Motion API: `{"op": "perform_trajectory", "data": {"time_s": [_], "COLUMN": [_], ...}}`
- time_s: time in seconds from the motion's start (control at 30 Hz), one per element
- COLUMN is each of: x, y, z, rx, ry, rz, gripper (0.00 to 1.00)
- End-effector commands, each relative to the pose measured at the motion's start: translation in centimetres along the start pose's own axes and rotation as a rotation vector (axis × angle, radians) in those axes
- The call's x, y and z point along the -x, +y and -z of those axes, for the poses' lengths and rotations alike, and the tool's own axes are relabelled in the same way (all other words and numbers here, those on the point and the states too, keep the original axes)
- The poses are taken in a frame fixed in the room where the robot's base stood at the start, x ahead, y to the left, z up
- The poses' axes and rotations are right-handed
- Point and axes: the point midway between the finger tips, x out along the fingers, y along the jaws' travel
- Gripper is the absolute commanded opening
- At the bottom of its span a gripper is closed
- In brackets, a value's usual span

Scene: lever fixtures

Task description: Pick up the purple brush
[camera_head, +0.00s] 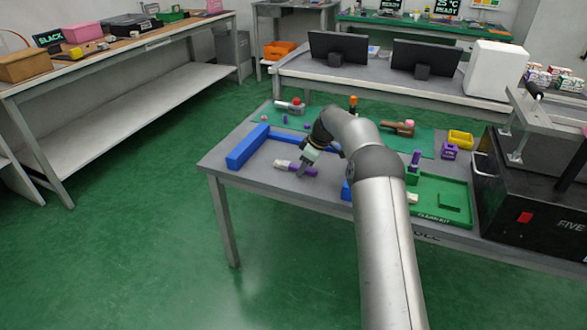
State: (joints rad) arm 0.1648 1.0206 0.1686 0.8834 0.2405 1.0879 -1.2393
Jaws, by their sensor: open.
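The purple brush (309,171) lies on the grey table (255,188), near its front left part. Its purple part points right and a pale end (282,164) points left. My gripper (301,171) is at the brush, with its fingers over the middle of it. The gripper is open. Whether the fingers touch the brush or straddle it cannot be told at this size. My arm comes in from the lower right and hides part of the table behind the gripper.
A blue frame (247,147) stands left of and behind the brush. A green tray (440,203), a purple block (449,152) and a yellow bin (460,139) are on the right. A black machine (525,190) stands at the far right. The table's front left corner is clear.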

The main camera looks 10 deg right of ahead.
Motion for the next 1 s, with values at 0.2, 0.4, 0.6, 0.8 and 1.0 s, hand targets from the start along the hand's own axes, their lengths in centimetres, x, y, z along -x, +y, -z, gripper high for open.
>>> {"op": "perform_trajectory", "data": {"time_s": [0.2, 0.4, 0.6, 0.8, 1.0], "x": [-0.2, -0.3, -0.2, 0.5, 2.7], "y": [0.0, 0.0, 0.0, 0.0, 0.0], "z": [-0.1, -0.1, -0.1, 0.2, 1.1], "rx": [0.000, 0.000, 0.000, 0.000, 0.000], "ry": [0.000, -0.001, -0.001, 0.000, 0.001], "rz": [0.001, 0.001, 0.001, -0.001, -0.001], "gripper": [0.30, 0.00, 0.00, 0.00, 0.00]}}
